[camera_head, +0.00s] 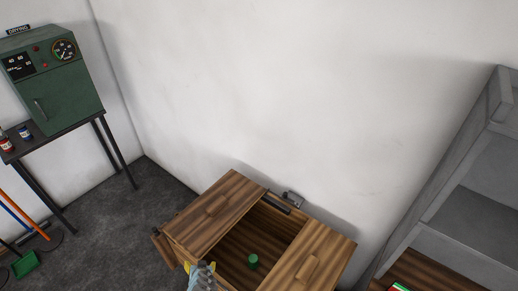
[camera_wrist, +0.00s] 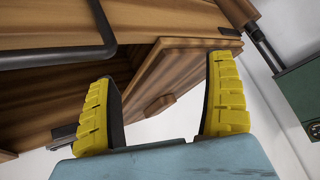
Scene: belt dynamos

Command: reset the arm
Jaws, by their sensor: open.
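My gripper (camera_wrist: 163,85) has two yellow ribbed fingers spread wide apart, with nothing between them. In the head view my gripper (camera_head: 197,268) shows at the bottom edge, close to the front left side of a wooden cabinet (camera_head: 213,212). Its fingertips are hard to make out there. In the wrist view a wooden panel with a knob (camera_wrist: 160,104) lies beyond and between the fingers, and I cannot tell whether they touch it.
The cabinet has an open gap in its top, with a green round object (camera_head: 253,261) inside. A green machine (camera_head: 55,85) stands on a dark table (camera_head: 60,137) at left. A grey shelf (camera_head: 450,190) stands at right.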

